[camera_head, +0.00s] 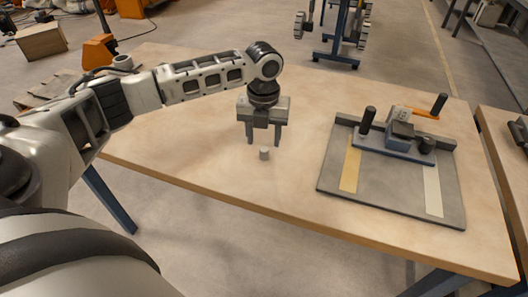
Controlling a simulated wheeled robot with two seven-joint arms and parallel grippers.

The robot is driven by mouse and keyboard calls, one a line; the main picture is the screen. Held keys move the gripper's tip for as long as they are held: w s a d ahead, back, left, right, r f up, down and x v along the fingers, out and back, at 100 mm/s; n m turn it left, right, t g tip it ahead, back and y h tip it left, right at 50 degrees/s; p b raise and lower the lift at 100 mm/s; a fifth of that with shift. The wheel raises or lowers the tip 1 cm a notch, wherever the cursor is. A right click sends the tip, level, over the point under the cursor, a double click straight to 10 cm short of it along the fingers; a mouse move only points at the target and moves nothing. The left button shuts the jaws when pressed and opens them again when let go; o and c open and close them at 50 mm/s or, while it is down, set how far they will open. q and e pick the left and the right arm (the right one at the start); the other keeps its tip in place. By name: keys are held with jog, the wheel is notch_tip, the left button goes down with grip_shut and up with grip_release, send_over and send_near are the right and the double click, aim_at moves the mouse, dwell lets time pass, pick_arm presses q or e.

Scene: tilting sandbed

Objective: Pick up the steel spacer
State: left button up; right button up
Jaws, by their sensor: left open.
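The steel spacer (264,154) is a small light-grey cylinder standing on the wooden table (190,130), left of the middle. My left gripper (263,141) points down with its two fingers apart and nothing between them. Its fingertips are just behind and above the spacer in the picture, and the spacer appears apart from them. I cannot tell the exact gap in depth. My right gripper does not show.
A grey board (330,180) with a yellow strip (350,168) and a pale strip (432,190) lies on the right of the table. A blue fixture with black handles (396,148) stands on it. The table front around the spacer is clear.

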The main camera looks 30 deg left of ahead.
aim_at(264, 148)
pick_arm(q)
notch_tip(264, 148, down, 4)
jog(key=shift+w+f, duration=0.15)
jog(key=shift+f, duration=0.05)
grip_shut()
jog(key=shift+r, duration=0.1)
